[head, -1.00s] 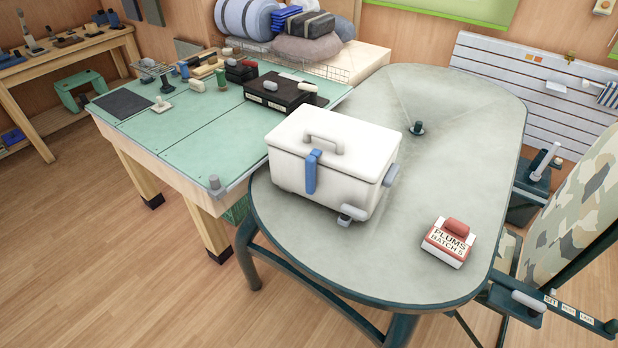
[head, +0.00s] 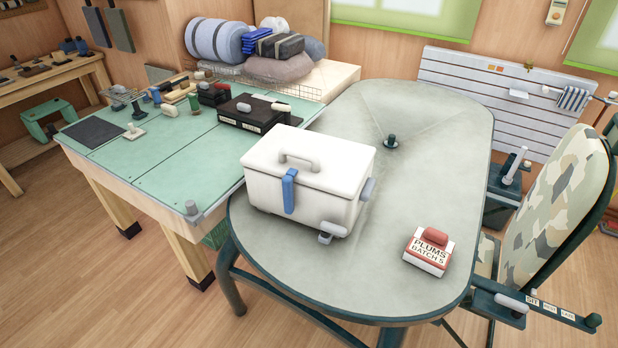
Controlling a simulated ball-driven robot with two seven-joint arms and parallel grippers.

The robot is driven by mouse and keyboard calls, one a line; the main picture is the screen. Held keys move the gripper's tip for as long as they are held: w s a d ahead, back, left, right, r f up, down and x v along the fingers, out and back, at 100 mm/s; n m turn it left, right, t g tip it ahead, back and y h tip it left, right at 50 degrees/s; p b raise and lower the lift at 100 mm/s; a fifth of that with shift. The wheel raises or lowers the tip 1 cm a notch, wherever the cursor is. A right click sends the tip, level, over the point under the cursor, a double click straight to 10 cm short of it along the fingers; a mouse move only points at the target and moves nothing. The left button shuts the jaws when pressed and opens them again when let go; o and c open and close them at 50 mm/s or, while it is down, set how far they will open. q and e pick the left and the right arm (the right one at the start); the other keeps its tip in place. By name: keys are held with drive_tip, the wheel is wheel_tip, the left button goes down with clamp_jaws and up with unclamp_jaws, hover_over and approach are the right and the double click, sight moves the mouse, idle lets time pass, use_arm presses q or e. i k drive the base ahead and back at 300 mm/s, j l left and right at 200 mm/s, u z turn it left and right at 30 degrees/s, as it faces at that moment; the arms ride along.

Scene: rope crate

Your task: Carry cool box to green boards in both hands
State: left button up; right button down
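The cool box (head: 308,182) is white with a lid, a grey top handle and a blue latch on its front. It stands upright on the grey oval table (head: 430,150), near the table's left edge. A grey handle shows on its right side. The green boards (head: 150,165) form the top of the wooden bench to the left, beside the oval table. Neither of my grippers is in view.
A box labelled plums (head: 429,251) sits on the oval table to the right. A black case (head: 254,112) and several small tools lie on the back of the green boards; their front part is clear. A camouflage chair (head: 555,215) stands at the right.

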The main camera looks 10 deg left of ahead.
sight(176, 153)
drive_tip(key=i+j+z, duration=0.15)
drive_tip(key=j, duration=0.2)
drive_tip(key=i+j+z, duration=0.1)
drive_tip(key=j, duration=0.25)
drive_tip(key=i+j+z, duration=0.15)
drive_tip(key=j, duration=0.25)
drive_tip(key=i+j+z, duration=0.1)
drive_tip(key=j, duration=0.3)
drive_tip(key=i, duration=0.1)
